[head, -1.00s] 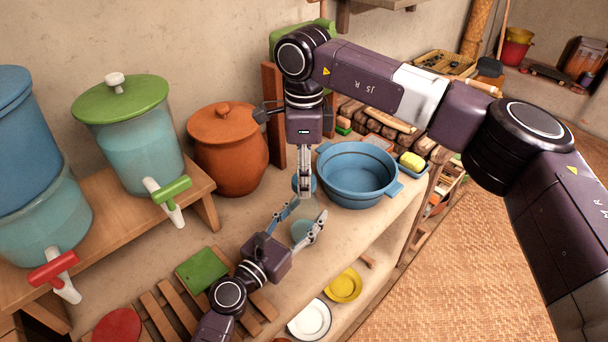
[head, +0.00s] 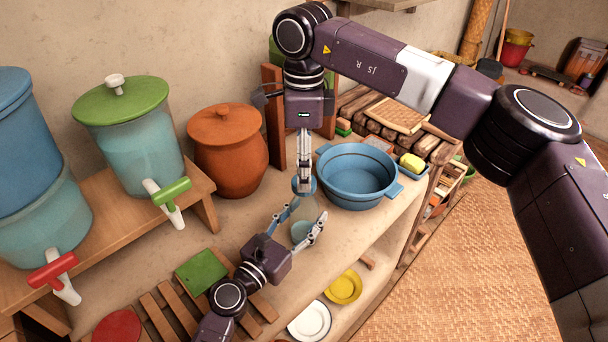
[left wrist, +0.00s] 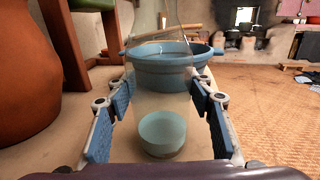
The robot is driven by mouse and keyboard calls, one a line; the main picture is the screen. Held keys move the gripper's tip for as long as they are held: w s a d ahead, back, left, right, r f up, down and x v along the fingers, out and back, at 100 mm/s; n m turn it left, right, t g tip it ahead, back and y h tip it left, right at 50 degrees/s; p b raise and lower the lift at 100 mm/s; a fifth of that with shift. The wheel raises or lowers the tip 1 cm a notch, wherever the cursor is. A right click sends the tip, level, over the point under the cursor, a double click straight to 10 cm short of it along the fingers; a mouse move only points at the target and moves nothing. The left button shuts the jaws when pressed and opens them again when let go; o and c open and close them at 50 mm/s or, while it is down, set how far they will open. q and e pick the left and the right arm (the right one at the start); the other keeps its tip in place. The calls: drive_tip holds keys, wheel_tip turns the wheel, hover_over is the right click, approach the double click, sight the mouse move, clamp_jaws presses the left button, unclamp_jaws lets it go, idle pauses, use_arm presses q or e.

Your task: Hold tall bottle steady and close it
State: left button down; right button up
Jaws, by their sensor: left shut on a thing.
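The tall bottle is clear and upright on the bench, with teal contents low inside it; it fills the middle of the left wrist view (left wrist: 160,100). In the head view its lower part (head: 302,231) shows between the fingers of my left gripper (head: 295,223), which is shut around its sides. Its top runs out of the left wrist view. My right gripper (head: 304,186) points straight down above the bottle, its fingers close together. A small blue round piece (head: 313,184) is at its fingertips, partly hidden; I cannot tell whether it is gripped or touches the bottle's mouth.
A blue basin (head: 357,178) stands close behind the bottle, to the right. An orange clay pot (head: 227,152) stands to the left. A wooden slat rack (head: 168,307) and green square (head: 201,270) lie near my left arm. Plates sit on the shelf below.

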wheel_tip(320, 180, up, 9)
drive_tip(key=shift+f, duration=0.2)
use_arm(q)
drive_tip(key=c, duration=0.9)
unclamp_jaws()
drive_tip(key=shift+s+a+f, duration=0.1)
drive_tip(key=shift+s+a, duration=0.2)
drive_tip(key=shift+s, duration=0.1)
drive_tip(key=v, duration=1.1)
use_arm(e)
drive_tip(key=shift+f, duration=0.1)
